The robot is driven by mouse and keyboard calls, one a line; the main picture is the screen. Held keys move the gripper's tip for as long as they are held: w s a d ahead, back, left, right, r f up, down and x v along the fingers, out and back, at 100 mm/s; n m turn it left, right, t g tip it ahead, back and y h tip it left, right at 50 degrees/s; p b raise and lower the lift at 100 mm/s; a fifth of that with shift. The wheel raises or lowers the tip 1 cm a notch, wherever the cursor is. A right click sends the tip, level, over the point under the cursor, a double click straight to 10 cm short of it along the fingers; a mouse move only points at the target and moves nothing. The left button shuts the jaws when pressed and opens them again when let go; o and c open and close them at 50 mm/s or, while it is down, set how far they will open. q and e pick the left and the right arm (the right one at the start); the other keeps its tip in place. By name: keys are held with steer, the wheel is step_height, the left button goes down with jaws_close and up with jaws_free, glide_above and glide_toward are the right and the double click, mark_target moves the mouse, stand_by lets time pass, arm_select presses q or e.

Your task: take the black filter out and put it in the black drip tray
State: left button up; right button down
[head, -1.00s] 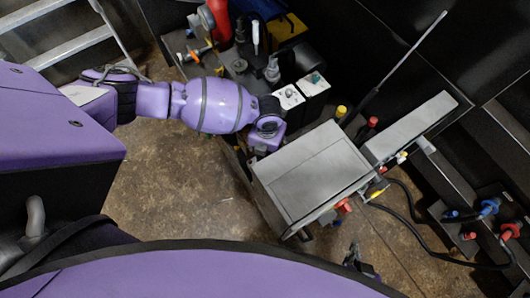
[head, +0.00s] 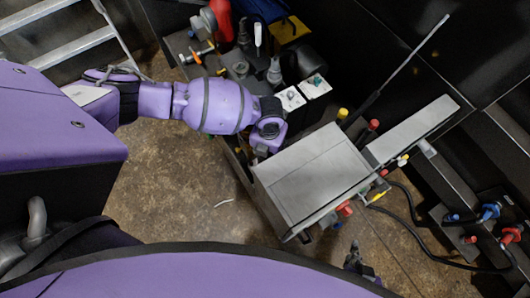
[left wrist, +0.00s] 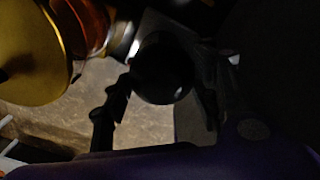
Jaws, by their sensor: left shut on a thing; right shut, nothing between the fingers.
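My left arm comes in from the left in the head view, and its wrist (head: 268,133) reaches down beside the grey-topped box (head: 318,170). My left gripper is hidden there. In the left wrist view my left gripper (left wrist: 160,100) is shut on a dark round thing, which looks like the black filter (left wrist: 164,66); the picture is too dark to show its details. My right gripper (head: 353,257) is shut and empty, low near the bottom of the head view. I cannot make out the black drip tray for certain in either view.
A bench with bottles, tools and two white-topped boxes (head: 290,98) stands behind my left arm. Red and yellow fittings (head: 345,209) and black hoses (head: 408,232) lie right of the grey-topped box. A yellow disc (left wrist: 35,55) is close in the left wrist view. Brown floor (head: 180,195) is mostly clear.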

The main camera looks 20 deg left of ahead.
arm_select(q)
steer(key=n, duration=0.1)
steer(key=n+p, duration=0.1)
steer(key=n, duration=0.1)
steer(key=shift+d+r, duration=0.2)
steer(key=shift+d, duration=0.1)
steer(key=shift+c, duration=0.2)
steer(key=shift+f+n, duration=0.1)
steer(key=shift+n, duration=0.7)
arm_select(e)
steer(key=shift+w+r, duration=0.9)
steer(key=shift+r, duration=0.3)
